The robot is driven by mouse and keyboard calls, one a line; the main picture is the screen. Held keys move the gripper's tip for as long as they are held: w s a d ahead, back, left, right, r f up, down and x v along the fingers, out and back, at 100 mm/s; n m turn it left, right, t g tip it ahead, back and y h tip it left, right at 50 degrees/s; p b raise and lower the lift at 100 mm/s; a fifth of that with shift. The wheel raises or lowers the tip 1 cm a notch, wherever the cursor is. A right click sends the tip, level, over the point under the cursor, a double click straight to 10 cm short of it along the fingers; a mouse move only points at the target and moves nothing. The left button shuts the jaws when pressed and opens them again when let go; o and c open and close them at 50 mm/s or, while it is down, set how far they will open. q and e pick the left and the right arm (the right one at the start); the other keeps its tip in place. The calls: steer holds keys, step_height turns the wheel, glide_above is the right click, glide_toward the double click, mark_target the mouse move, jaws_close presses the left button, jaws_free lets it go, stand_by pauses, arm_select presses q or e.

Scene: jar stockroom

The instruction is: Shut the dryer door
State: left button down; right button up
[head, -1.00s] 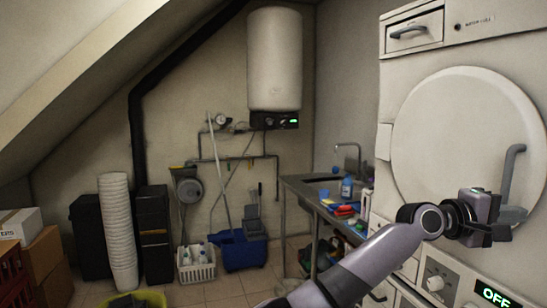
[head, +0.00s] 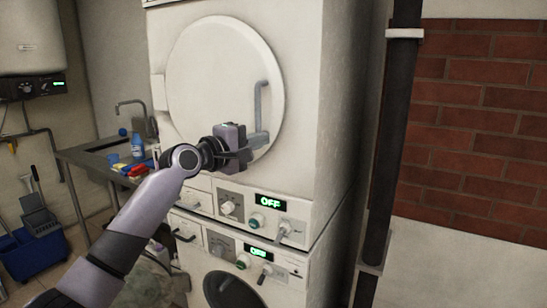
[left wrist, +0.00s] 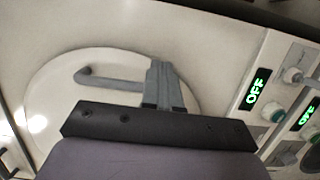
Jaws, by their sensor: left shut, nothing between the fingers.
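The dryer is the upper white machine (head: 330,110). Its round white door (head: 210,70) lies flat, or nearly flat, against the front; I cannot tell whether a thin gap is left. The door's grey bar handle (head: 263,100) is at its right side. My left gripper (head: 258,140) is shut and empty, with its fingertips at the door's lower right, by the handle's lower end. The left wrist view shows the door (left wrist: 55,100) and handle (left wrist: 100,80) right by the fingers (left wrist: 162,75); touching is unclear. My right gripper is not in view.
Below the door is a control panel with a green OFF display (head: 270,202). A second machine (head: 265,283) stands underneath. A dark vertical pipe (head: 385,150) and brick wall (head: 470,120) are to the right. A sink counter (head: 85,157) is to the left.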

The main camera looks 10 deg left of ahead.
arm_select(q)
steer(key=s+d+b, duration=0.1)
steer(key=s+d, duration=0.5)
steer(key=s, duration=0.2)
steer(key=s+a+f+m+y, duration=0.2)
steer(key=s+a+f, duration=0.1)
steer(key=f, duration=0.8)
steer(key=s+a+f+m+g+y, duration=0.1)
steer(key=s+a+f, duration=0.25)
steer(key=f, duration=0.65)
steer(key=s+a+f+m+y, duration=0.2)
steer(key=s+f, duration=0.1)
steer(key=f, duration=0.8)
steer(key=s+a+f+m+g+y, duration=0.1)
steer(key=s+a+f+m, duration=0.2)
steer(key=s+f, duration=0.5)
steer(key=s+a+f+m+g+y, duration=0.2)
steer(key=s+f, duration=0.6)
steer(key=s, duration=0.8)
steer(key=a+m, duration=0.2)
steer(key=m, duration=0.1)
steer(key=shift+f, duration=0.35)
